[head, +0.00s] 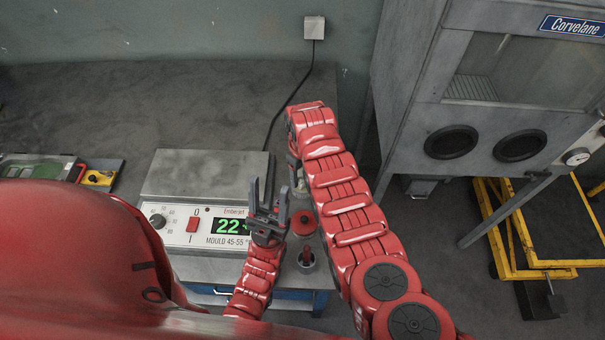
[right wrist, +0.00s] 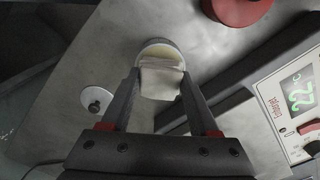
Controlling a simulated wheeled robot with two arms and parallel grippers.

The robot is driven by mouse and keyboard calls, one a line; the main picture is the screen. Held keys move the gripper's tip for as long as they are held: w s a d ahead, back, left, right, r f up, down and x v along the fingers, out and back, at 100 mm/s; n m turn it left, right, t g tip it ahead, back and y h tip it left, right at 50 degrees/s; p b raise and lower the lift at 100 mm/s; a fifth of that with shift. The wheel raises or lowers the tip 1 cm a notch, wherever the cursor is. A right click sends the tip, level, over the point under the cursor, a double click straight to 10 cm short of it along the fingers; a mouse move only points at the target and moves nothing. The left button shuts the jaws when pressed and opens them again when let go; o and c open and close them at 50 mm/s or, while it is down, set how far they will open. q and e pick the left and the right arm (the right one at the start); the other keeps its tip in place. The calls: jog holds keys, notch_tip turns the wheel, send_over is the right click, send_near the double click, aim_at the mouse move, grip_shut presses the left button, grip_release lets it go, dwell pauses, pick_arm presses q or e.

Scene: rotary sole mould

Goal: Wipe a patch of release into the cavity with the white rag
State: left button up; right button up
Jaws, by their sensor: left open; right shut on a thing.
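In the right wrist view, my right gripper (right wrist: 162,82) is shut on the white rag (right wrist: 161,76), a folded pale pad. The rag is at the mouth of a round, cream-rimmed pot (right wrist: 157,45); I cannot tell whether it touches inside. In the head view, my right arm hides most of this gripper and the rag. My left gripper (head: 268,196) is open and empty, pointing up, just right of the heater's display. A green-and-grey piece (head: 38,170), possibly the mould, lies at the left edge, partly hidden by my body. I cannot make out the cavity.
The heater (head: 205,174) has a flat grey plate and a display reading 22. A red-topped tin (head: 303,222) and a small pot with a red handle (head: 306,260) stand right of it. A grey cabinet (head: 480,140) stands right. The bench's back is clear.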

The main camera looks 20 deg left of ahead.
aim_at(303, 176)
jog(key=shift+s+f+b, duration=0.1)
jog(key=shift+f+b, duration=0.5)
dwell(1.8)
jog(key=shift+r+p, duration=0.8)
jog(key=shift+r, duration=0.55)
notch_tip(303, 176, up, 2)
jog(key=shift+r+p, duration=0.1)
jog(key=shift+p, duration=0.3)
jog(key=shift+r, duration=1.1)
